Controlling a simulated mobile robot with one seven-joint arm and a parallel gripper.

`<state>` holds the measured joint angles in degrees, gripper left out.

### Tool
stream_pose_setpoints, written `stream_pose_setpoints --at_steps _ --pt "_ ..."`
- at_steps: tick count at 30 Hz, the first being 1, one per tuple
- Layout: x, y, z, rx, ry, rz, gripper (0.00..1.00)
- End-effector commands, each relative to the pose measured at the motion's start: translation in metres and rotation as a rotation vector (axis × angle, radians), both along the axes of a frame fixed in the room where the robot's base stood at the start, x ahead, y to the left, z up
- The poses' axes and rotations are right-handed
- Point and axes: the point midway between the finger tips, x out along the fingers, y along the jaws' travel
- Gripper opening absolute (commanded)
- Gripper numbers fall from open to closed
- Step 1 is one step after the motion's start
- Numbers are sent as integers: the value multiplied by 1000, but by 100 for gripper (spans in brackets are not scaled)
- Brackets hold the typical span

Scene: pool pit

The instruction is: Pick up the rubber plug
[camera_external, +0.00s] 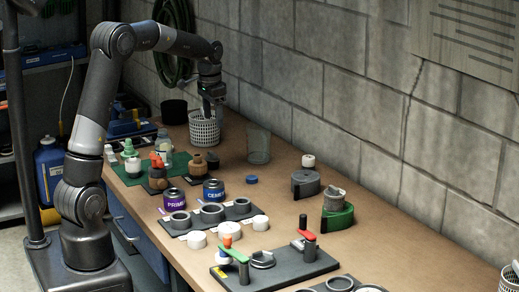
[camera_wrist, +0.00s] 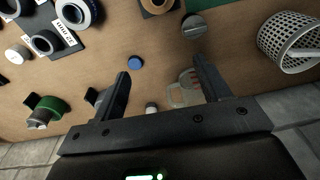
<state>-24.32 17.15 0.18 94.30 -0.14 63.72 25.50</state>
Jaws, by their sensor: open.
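A small dark grey round piece, which looks like the rubber plug (camera_external: 212,160), stands on the bench beside a brown-topped fitting. In the wrist view the plug (camera_wrist: 193,26) lies above the right fingertip, apart from it. My gripper (camera_external: 212,112) points down at the far end of the bench, over or just in front of the white basket, well above the plug. In the wrist view my gripper (camera_wrist: 161,70) has its fingers wide apart, with only bare bench, part of a clear beaker and small items seen between and beyond them. Nothing is held.
The white perforated basket (camera_external: 204,131) and clear beaker (camera_external: 258,146) stand near the plug. A blue cap (camera_external: 251,179) lies on open bench. Cans, rings and a green clamp-like piece (camera_external: 338,221) fill the nearer bench. A block wall runs along the right.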

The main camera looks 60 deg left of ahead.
Motion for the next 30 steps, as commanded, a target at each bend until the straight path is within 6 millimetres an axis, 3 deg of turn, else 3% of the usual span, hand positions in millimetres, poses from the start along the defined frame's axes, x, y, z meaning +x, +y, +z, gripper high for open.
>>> stream_pose_setpoints --at_steps 3,10,14,22,30 --pt "15 34 -27 -15 37 2 69" --pt "27 70 -57 -33 73 -2 69" --pt "28 75 -68 -35 80 -4 69" --pt "28 75 -108 -35 80 -4 69" --pt "28 75 -126 -35 79 -4 69"
